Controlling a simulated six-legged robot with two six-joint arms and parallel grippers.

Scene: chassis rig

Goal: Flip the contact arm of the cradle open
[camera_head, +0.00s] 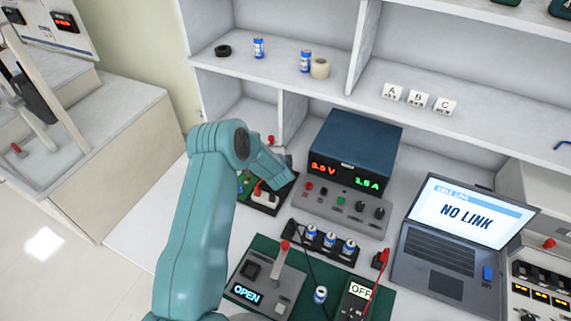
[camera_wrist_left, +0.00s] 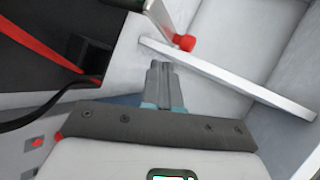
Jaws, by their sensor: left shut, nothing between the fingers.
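My left gripper is partly hidden behind its own wrist in the head view (camera_head: 281,162); in the left wrist view its fingers (camera_wrist_left: 161,74) are shut and empty. A metal bar with a red knob (camera_wrist_left: 185,41), seemingly the contact arm, stands just beyond the fingertips, apart from them in the picture. A red knob (camera_head: 271,140) shows behind the gripper in the head view. The dark unit below (camera_head: 262,205), perhaps the cradle, is largely covered by my arm. Whether the bar joins this unit cannot be seen. My right gripper is not in view.
A grey box (camera_head: 270,282) with a red-knobbed lever and an "OPEN" display sits on the green mat. A blue power supply (camera_head: 357,148) is right of the gripper. Several cells stand in a black holder (camera_head: 322,240). A laptop (camera_head: 450,250) reads "NO LINK". White shelves rise behind.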

